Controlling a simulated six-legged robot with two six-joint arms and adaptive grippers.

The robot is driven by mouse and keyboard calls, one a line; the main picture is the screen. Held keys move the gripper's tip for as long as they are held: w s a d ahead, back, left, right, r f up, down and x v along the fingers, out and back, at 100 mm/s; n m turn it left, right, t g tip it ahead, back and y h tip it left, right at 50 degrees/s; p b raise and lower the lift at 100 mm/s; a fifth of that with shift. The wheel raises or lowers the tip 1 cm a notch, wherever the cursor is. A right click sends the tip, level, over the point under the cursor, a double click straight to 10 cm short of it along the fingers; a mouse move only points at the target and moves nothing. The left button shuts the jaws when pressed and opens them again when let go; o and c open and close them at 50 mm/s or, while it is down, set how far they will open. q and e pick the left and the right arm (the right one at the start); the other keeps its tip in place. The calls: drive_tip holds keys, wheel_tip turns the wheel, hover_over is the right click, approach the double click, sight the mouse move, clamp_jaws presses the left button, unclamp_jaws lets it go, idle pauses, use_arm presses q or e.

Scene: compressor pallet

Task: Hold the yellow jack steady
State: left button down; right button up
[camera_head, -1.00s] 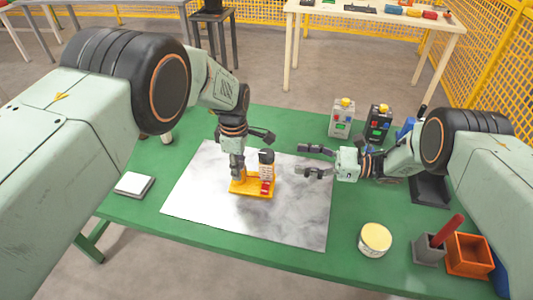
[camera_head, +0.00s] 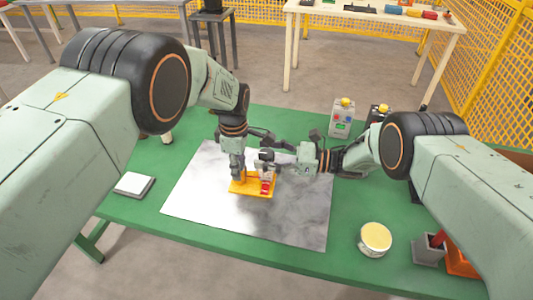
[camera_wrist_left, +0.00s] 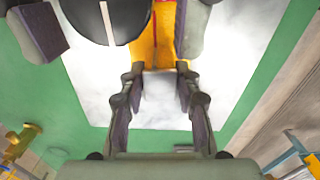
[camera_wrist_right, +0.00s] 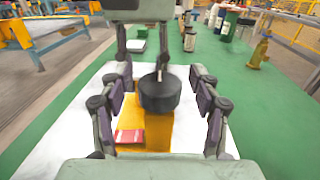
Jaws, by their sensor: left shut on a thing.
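The yellow jack (camera_head: 250,187) stands on the pale marbled sheet, with a red-and-white block and a dark round cap (camera_wrist_right: 160,93) on it. My left gripper (camera_head: 238,178) points down at the jack's left end and is shut on it. The left wrist view shows the yellow body (camera_wrist_left: 156,40) beyond its fingers. My right gripper (camera_head: 272,152) comes from the right at the height of the cap. In the right wrist view its fingers (camera_wrist_right: 160,78) are apart, one on each side of the cap, with gaps showing and nothing gripped.
The marbled sheet (camera_head: 205,205) lies on the green table (camera_head: 300,258). A cream round tub (camera_head: 375,238) and a grey holder (camera_head: 428,250) stand front right. A grey control box (camera_head: 341,118) stands behind my right arm. A white pad (camera_head: 133,184) lies at left.

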drive_tip(key=c, duration=1.2)
drive_tip(key=shift+r+m+t, duration=0.1)
drive_tip(key=shift+m+t, duration=0.2)
drive_tip(key=shift+t, duration=0.2)
drive_tip(key=shift+m+t+h, duration=0.6)
drive_tip(key=shift+m+t, duration=0.2)
drive_tip(key=shift+t, duration=0.4)
drive_tip(key=shift+m+t+h, duration=1)
drive_tip(key=shift+m+t, duration=0.3)
drive_tip(key=shift+t, duration=0.4)
drive_tip(key=o, duration=1.2)
